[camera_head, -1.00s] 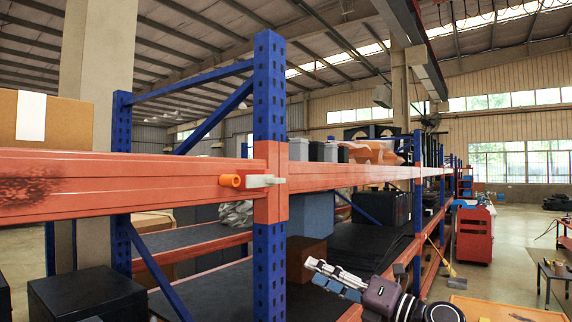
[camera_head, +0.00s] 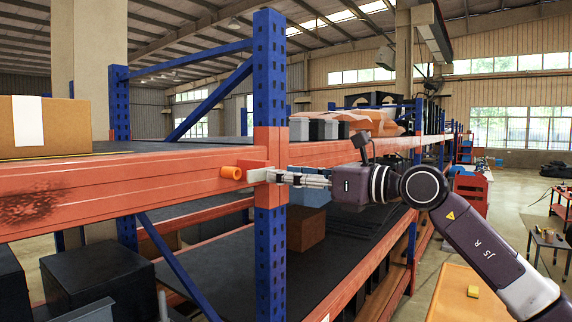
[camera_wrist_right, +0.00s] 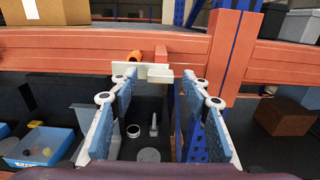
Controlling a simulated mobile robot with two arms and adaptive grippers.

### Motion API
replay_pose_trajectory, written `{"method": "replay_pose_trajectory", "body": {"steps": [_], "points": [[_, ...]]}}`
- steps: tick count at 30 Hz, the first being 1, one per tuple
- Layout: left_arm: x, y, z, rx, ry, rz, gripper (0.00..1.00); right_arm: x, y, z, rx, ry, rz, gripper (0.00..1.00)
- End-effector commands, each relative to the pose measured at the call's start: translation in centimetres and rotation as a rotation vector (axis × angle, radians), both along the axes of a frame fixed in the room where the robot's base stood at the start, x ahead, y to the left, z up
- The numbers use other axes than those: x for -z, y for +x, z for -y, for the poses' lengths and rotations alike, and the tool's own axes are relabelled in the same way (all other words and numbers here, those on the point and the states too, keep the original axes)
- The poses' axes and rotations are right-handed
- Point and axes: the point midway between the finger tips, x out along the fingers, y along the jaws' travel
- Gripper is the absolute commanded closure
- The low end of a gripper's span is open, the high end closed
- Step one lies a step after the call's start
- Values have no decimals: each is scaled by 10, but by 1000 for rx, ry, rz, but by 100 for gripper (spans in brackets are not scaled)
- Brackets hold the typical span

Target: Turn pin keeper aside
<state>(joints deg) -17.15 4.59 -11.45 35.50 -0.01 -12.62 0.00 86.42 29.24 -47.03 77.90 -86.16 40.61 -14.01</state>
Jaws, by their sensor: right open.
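The pin keeper is a pale flat bar on the orange beam joint, beside an orange pin (camera_head: 231,173). In the head view its pale part (camera_head: 259,176) shows at my right gripper's tips. In the right wrist view the keeper (camera_wrist_right: 150,71) lies roughly level, just below the orange pin (camera_wrist_right: 134,57). My right gripper (camera_head: 284,177) is at the keeper, coming from the right. In the wrist view its fingers (camera_wrist_right: 158,78) are open, with the keeper across the gap at their tips. I cannot tell whether they touch it. My left gripper is not in view.
The orange beam (camera_head: 120,190) meets the blue upright (camera_head: 269,80) right behind the keeper. A cardboard box (camera_head: 70,122) stands on the upper shelf, and black boxes (camera_head: 95,282) are below. A blue bin (camera_wrist_right: 38,147) shows lower left in the wrist view.

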Motion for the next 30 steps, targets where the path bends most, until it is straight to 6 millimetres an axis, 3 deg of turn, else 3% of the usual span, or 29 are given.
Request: {"method": "replay_pose_trajectory", "body": {"steps": [11,23,30], "points": [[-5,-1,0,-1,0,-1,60,2,6,-7,1,0,0,56],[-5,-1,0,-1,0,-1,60,1,6,-7,1,1,-1,98],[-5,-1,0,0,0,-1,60,1,5,-7,1,0,0,100]]}}
